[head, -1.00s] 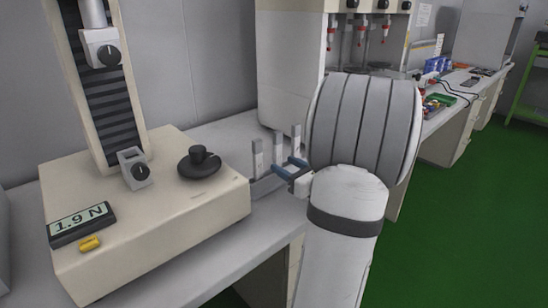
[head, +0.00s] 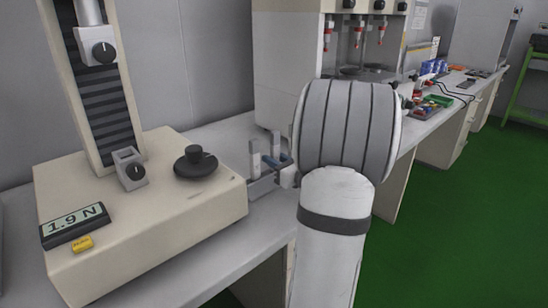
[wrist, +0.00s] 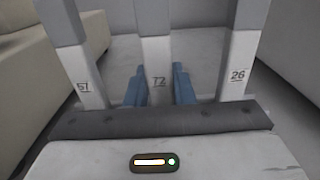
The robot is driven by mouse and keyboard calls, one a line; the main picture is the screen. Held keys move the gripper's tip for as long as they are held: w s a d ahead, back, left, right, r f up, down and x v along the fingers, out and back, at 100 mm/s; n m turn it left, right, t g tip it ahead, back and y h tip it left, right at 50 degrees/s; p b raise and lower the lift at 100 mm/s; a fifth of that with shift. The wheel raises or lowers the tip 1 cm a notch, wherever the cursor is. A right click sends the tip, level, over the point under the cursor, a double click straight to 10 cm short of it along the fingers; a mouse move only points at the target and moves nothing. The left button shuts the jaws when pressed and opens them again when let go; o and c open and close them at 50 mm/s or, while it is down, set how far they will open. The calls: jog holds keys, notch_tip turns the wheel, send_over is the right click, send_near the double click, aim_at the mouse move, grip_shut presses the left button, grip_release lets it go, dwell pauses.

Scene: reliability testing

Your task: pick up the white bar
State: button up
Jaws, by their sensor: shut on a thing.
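Three upright bars stand in a row in the wrist view. They are pale below and grey above: the left bar (wrist: 84,88) is marked 57, the middle white bar (wrist: 158,72) is marked 72, and the right bar (wrist: 238,75) is marked 26. My gripper (wrist: 159,88) has its blue fingers on either side of the middle bar and is shut on it. In the head view my gripper (head: 277,160) shows only in part beside the bars. Two bars show there, the left one (head: 255,160) and another (head: 275,144); the third is hidden behind my arm.
A beige testing machine (head: 140,215) with a black knob and a 1.9 N display (head: 75,226) stands left of the bars. A grey bench (head: 222,133) runs behind. A dispenser with red-tipped taps (head: 328,30) stands at the back. Green floor (head: 450,220) is clear at right.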

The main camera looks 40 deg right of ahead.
aim_at(275, 132)
grip_shut()
jog(key=shift+r, duration=0.1)
notch_tip(275, 132, up, 10)
jog(key=p, duration=0.3)
dwell(0.4)
